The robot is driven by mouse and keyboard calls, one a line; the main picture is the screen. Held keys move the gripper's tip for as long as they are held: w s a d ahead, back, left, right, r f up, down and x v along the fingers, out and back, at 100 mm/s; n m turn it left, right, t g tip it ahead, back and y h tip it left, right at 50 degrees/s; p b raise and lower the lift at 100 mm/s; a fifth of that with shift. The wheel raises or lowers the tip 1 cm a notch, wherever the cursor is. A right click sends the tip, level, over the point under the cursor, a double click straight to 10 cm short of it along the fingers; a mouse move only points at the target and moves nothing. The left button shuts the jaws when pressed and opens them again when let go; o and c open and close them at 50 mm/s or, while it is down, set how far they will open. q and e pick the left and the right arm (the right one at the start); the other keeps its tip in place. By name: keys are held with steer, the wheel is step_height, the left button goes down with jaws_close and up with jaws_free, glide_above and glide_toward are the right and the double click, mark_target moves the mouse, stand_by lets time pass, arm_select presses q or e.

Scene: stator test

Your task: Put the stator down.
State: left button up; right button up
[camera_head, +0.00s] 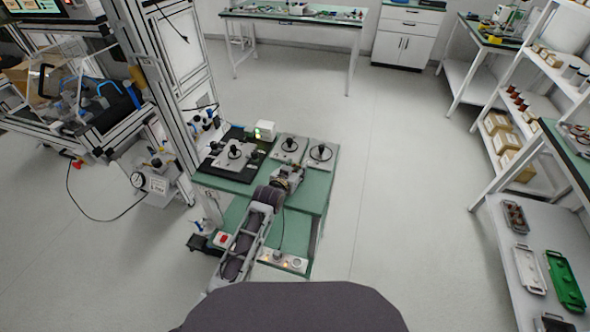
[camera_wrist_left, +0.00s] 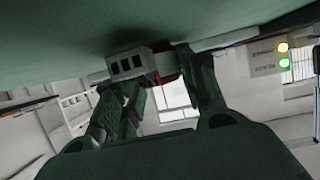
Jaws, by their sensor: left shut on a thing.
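My left gripper (camera_head: 287,178) is over the right part of the green-topped workbench (camera_head: 308,196), in front of the grey fixture plates. In the left wrist view its two dark fingers (camera_wrist_left: 160,95) are shut on a small part, which I take to be the stator (camera_wrist_left: 130,65). Its visible end is a grey block with dark slots, with a red patch beside it. The fingers and wrist hide much of it, and in the head view it cannot be told from the gripper. Whether it touches the bench is unclear. My right gripper is not in view.
Grey fixture plates with black knobs stand on the bench at left (camera_head: 233,155), middle (camera_head: 289,149) and right (camera_head: 320,153). A white box with lit lamps (camera_head: 265,130) is behind. A metal frame post (camera_head: 160,85) rises at left. The bench's front right corner looks bare.

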arm_select(q)
steer(key=o, duration=1.1)
steer(key=shift+r, duration=0.15)
steer(key=shift+p+v, duration=0.4)
steer(key=shift+v, duration=5.6)
